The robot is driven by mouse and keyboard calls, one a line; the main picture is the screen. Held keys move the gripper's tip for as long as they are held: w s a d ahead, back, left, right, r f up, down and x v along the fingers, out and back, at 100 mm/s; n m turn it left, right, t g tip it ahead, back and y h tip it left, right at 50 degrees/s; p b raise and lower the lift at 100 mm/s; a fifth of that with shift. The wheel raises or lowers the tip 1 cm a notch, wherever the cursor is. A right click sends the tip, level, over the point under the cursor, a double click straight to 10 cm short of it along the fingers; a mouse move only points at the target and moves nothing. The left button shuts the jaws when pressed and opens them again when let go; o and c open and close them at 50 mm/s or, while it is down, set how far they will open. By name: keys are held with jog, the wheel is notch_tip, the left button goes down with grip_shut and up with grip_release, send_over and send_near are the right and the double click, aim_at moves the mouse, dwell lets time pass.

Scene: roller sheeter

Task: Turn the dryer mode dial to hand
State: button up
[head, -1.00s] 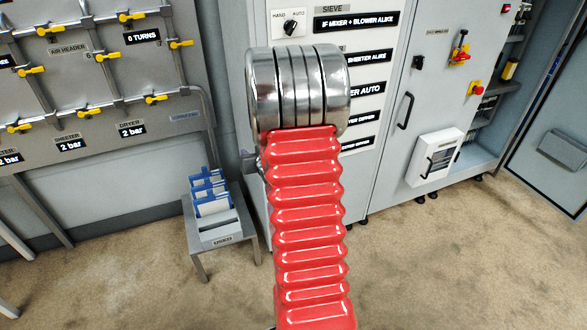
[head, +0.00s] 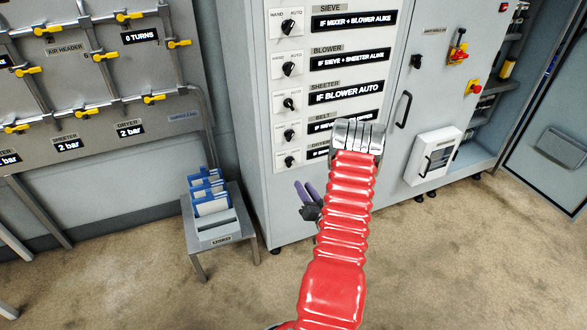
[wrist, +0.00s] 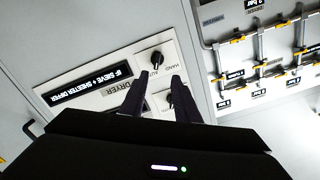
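The dryer mode dial is the lowest black knob (head: 289,161) in the column on the grey cabinet in the head view. In the wrist view the dryer dial (wrist: 157,57) shows upside down, just past my fingertips, beside the DRYER label (wrist: 118,113). HAND and AUTO are printed beside it. I cannot tell for sure which way its pointer is turned. My gripper (head: 304,184) has purple fingers that are apart and empty, below and in front of this dial. In the wrist view my gripper (wrist: 160,75) is open, and nothing shows between the fingertips touching them.
The belt dial (wrist: 170,98) shows between my fingers. Sheeter (head: 289,103), blower (head: 289,68) and sieve (head: 288,26) dials sit above. A small table (head: 220,228) with blue-edged holders stands at the left. A white box (head: 433,155) is on the cabinet door at the right.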

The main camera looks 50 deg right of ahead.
aim_at(291, 165)
jog(key=shift+s+f, duration=0.35)
jog(key=shift+s, duration=0.15)
jog(key=x, duration=1.4)
jog(key=shift+s+d+r, duration=0.1)
jog(key=shift+s+r, duration=0.05)
jog(key=shift+c, duration=0.5)
grip_shut()
